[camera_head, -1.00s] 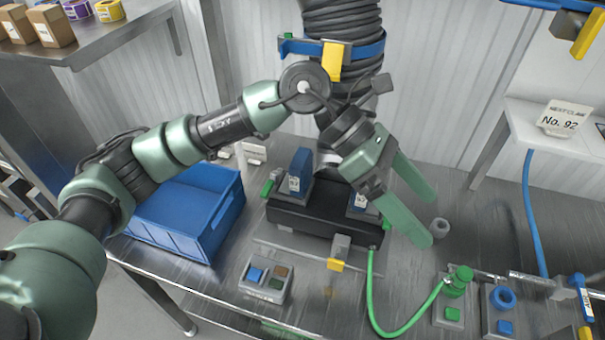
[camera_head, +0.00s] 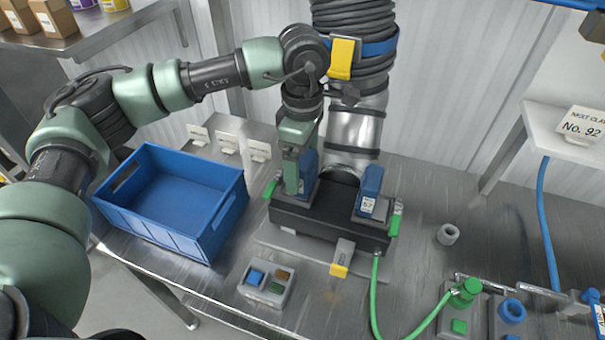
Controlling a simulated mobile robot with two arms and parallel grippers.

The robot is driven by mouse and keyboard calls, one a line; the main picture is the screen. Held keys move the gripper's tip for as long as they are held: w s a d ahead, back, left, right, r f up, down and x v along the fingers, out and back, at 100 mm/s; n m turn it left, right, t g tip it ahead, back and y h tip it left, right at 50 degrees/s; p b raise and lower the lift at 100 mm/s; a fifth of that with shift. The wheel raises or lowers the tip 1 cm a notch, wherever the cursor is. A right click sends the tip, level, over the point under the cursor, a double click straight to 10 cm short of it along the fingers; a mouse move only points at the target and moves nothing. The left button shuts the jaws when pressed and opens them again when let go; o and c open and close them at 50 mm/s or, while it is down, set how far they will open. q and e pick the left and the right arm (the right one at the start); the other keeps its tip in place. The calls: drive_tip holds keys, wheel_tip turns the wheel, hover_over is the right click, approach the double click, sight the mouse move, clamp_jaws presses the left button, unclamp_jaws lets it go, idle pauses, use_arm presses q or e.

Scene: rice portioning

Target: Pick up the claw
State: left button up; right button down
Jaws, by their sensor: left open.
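A black block-shaped unit (camera_head: 325,222) stands on the metal bench with two upright blue pieces on it. The right blue piece (camera_head: 370,190) carries a white label. The left blue piece (camera_head: 307,178) is partly covered by my left gripper (camera_head: 297,182). I cannot tell for sure which part is the claw. My right gripper is not in view.
A blue open crate (camera_head: 165,240) stands left of the black unit. A green hose (camera_head: 373,300) runs to a green fitting (camera_head: 466,293) at the right. A grey ring (camera_head: 448,234) lies on clear bench right of the unit.

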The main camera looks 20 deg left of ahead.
use_arm(q)
drive_tip(key=shift+f, duration=0.6)
clamp_jaws()
drive_tip(key=shift+r, duration=0.15)
